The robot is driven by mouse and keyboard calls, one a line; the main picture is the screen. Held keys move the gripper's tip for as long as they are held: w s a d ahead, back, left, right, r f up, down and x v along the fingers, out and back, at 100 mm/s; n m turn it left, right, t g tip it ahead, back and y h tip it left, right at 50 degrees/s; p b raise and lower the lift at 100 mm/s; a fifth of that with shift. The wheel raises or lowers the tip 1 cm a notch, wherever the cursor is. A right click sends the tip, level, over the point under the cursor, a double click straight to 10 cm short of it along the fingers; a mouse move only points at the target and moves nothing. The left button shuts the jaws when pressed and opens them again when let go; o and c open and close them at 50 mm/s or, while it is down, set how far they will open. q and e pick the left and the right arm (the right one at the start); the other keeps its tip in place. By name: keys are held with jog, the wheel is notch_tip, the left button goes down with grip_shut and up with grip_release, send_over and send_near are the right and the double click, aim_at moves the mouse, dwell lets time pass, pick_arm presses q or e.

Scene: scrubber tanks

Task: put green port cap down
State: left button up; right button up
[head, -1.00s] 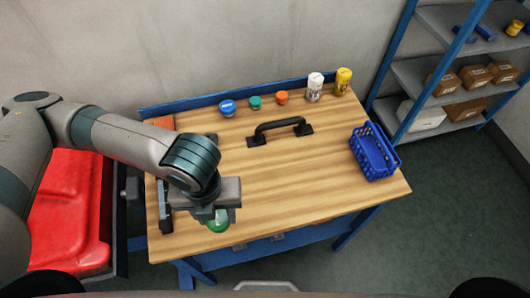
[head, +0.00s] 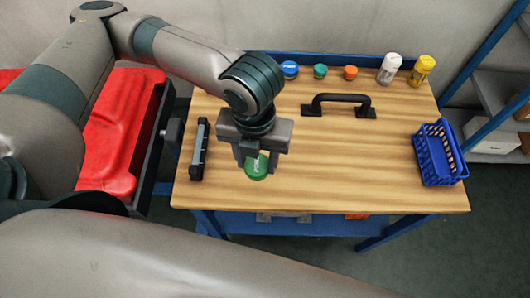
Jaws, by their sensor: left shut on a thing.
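The green port cap (head: 257,168) is a round green piece with pale lettering on its face. My left gripper (head: 255,160) is shut on it over the front left part of the wooden workbench (head: 330,175). The gripper hides part of the cap, and I cannot tell whether the cap touches the bench top. My right gripper is not in view.
At the back stand a blue cap (head: 289,69), a teal cap (head: 320,71), an orange cap (head: 350,72), a white bottle (head: 388,69) and a yellow bottle (head: 422,70). A black handle (head: 338,105), a blue basket (head: 438,153) and a dark bar (head: 199,150) flank clear wood.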

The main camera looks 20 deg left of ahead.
pick_arm(q)
jog(key=w+f, duration=0.1)
jog(key=w, duration=0.1)
jog(key=w+f+p, duration=0.1)
jog(key=w+f, duration=0.1)
jog(key=w, duration=0.1)
jog(key=w+f, duration=0.2)
jog(key=w, duration=0.1)
jog(key=shift+w+a+p, duration=0.1)
jog(key=shift+a+p, duration=0.25)
notch_tip(320, 180, down, 3)
jog(key=shift+f+p, duration=0.1)
jog(key=shift+p, duration=0.65)
jog(key=shift+f, duration=0.35)
